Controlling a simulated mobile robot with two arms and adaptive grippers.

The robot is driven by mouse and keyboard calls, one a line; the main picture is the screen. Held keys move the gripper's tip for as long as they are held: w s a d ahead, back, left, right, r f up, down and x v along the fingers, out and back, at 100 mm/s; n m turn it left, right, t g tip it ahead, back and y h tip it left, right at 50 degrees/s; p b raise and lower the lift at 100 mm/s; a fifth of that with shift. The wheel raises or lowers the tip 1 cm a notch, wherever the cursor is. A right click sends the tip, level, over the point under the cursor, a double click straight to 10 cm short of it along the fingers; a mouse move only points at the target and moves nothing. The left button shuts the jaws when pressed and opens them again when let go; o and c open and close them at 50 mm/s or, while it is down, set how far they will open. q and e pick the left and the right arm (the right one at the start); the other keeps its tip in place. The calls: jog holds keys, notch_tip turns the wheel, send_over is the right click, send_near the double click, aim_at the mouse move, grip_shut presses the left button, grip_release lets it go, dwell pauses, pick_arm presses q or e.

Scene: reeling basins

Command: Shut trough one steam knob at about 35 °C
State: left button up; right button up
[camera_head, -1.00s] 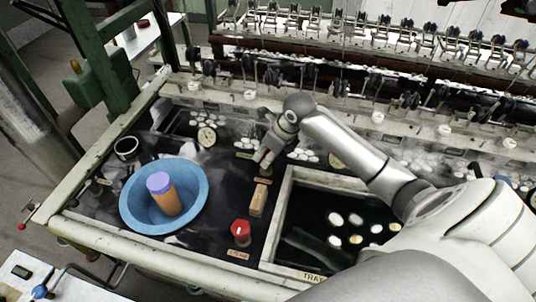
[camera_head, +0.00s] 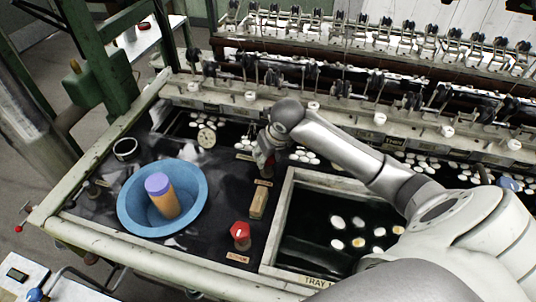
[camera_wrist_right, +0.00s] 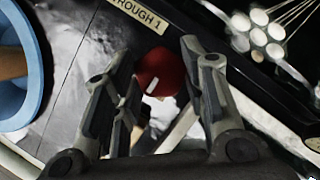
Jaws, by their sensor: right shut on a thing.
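A red knob (camera_wrist_right: 160,72) with a white pointer mark sits between the fingers of my right gripper (camera_wrist_right: 158,95) in the right wrist view, beside the "TROUGH 1" label (camera_wrist_right: 134,12). In the head view my right gripper (camera_head: 266,160) reaches down to the panel behind the wooden block and is shut on this knob, which it mostly hides. A round dial (camera_head: 207,136) stands left of the gripper; its reading is too small to tell. My left gripper is not in view.
A blue basin (camera_head: 130,215) holds an orange cylinder with a purple top (camera_head: 159,190). A second red knob (camera_head: 240,232) stands near the front edge, beside a wooden block (camera_head: 258,203). A dark tray (camera_head: 310,230) with several cocoons lies under my right arm.

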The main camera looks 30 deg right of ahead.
jog(key=o, duration=1)
jog(key=shift+r, duration=0.1)
jog(key=v, duration=1.2)
